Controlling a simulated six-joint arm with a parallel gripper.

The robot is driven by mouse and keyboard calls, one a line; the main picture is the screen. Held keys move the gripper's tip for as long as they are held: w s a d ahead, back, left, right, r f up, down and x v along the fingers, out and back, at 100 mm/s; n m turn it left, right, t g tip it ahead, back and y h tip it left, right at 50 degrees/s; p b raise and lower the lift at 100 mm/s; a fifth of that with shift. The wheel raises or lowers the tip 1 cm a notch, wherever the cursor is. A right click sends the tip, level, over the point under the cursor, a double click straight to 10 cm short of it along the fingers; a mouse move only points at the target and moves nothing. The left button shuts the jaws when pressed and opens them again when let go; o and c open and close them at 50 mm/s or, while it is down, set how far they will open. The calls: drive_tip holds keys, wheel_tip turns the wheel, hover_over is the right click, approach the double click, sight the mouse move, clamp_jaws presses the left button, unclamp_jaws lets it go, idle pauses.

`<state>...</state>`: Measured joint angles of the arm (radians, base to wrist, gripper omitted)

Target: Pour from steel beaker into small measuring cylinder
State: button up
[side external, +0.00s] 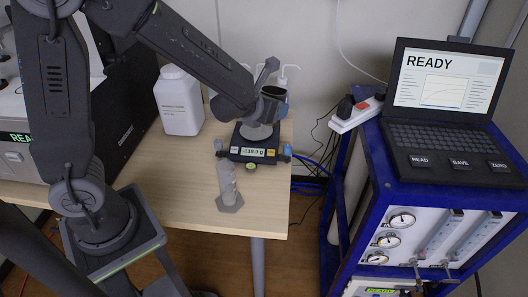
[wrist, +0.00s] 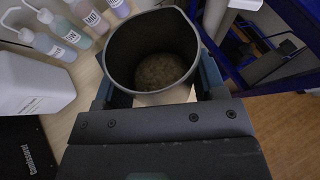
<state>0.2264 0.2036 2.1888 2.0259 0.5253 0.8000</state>
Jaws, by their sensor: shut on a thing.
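The steel beaker (wrist: 122,52) is held between the jaws of my gripper (wrist: 158,82) in the wrist view, its mouth towards the camera. Brownish, grainy-looking contents show at its bottom. In the side view my gripper (side external: 266,104) and the beaker (side external: 274,91) are above the back of the balance, apart from the table. The small measuring cylinder (side external: 228,186), clear with a wide foot, stands upright on the table in front of the balance, below and left of my gripper. Whether it holds anything is too small to tell.
The balance (side external: 252,152) reads about -119.9 g. A white jug (side external: 180,102) stands to its left, with wash bottles (side external: 289,75) behind. These bottles also show in the wrist view (wrist: 62,28). The blue rack (side external: 358,150) with a laptop is to the right, past the table edge.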

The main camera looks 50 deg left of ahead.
drive_tip(key=shift+w+a+f+n+g+y, duration=0.15)
drive_tip(key=shift+a+n+g+y, duration=0.25)
drive_tip(key=shift+n+y, duration=0.55)
drive_tip(key=s+d+f+n+g+y, duration=0.2)
drive_tip(key=s+n+g, duration=0.5)
drive_tip(key=n, duration=0.1)
drive_tip(key=s+d+f+n+g+y, duration=0.1)
drive_tip(key=s+f+n+g+y, duration=0.2)
drive_tip(key=s+n+g, duration=0.4)
drive_tip(key=shift+d+n+g+y, duration=0.35)
drive_tip(key=shift+n+g, duration=0.15)
drive_tip(key=shift+n, duration=0.45)
